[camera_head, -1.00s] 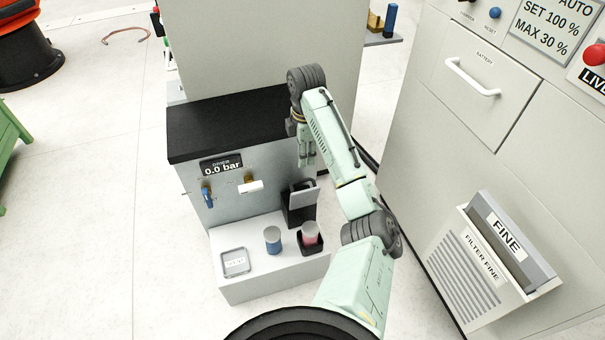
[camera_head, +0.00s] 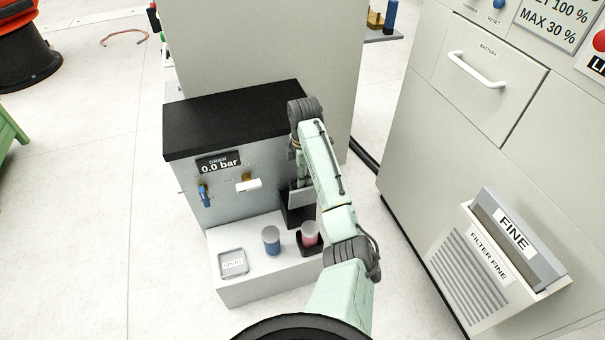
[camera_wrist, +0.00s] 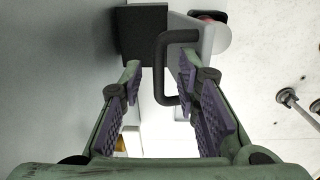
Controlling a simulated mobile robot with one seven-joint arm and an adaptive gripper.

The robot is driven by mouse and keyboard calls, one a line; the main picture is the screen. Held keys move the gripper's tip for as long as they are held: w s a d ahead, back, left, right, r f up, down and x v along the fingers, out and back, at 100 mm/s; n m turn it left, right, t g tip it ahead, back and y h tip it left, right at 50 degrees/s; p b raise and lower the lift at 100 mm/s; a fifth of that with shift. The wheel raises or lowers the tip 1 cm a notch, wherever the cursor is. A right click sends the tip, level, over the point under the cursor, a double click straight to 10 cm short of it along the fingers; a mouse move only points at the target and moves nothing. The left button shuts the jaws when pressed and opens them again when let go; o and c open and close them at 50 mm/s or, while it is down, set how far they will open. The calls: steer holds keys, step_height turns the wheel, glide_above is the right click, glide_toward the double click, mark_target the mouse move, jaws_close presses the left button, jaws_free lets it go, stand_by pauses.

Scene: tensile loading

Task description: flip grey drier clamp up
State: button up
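The grey drier clamp (camera_head: 300,197) is a grey plate on a black block, at the right end of the drier's white ledge. In the wrist view its grey plate (camera_wrist: 188,38) carries a black loop handle (camera_wrist: 161,75). My gripper (camera_head: 302,178) is at the clamp in the head view, largely hidden by my own arm. In the wrist view my gripper (camera_wrist: 160,78) is open, with the handle's long bar between its padded fingers. The right finger overlaps part of the loop; I cannot tell whether it touches.
The ledge (camera_head: 255,290) holds a red-banded cylinder (camera_head: 310,233) in a black holder, a blue cylinder (camera_head: 271,240) and a shallow tray (camera_head: 233,263). A blue lever (camera_head: 204,195) and a white handle (camera_head: 248,185) are on the drier front. A large cabinet (camera_head: 420,170) stands right.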

jaws_close()
stand_by(0.8)
